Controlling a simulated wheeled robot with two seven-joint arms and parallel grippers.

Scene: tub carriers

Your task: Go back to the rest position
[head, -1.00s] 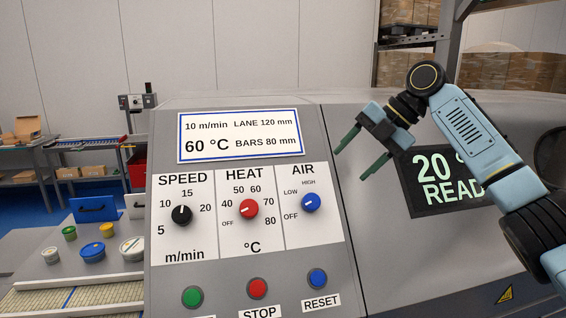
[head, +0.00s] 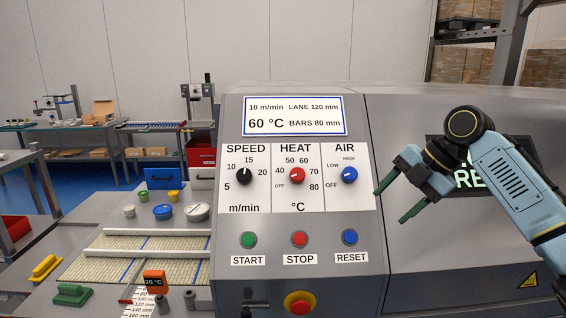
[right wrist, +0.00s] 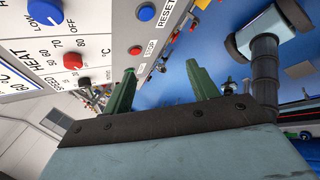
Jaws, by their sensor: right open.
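My right gripper (head: 390,205) is open and empty in the head view, just right of the control panel (head: 230,215) and a little below the level of the blue AIR knob (head: 349,174). Its two green fingers are apart and hold nothing; they also show in the right wrist view (right wrist: 160,70). The panel carries a black SPEED knob (head: 244,176) and a red HEAT knob (head: 297,175). My right arm partly covers the dark display (head: 434,152). My left gripper is not in view.
Below the knobs are the green START (head: 248,240), red STOP (head: 299,239) and blue RESET (head: 349,237) buttons, and a red emergency button (head: 298,303). At left, a conveyor lane (head: 165,243) runs beside several small tubs and a yellow-handled block (head: 45,268).

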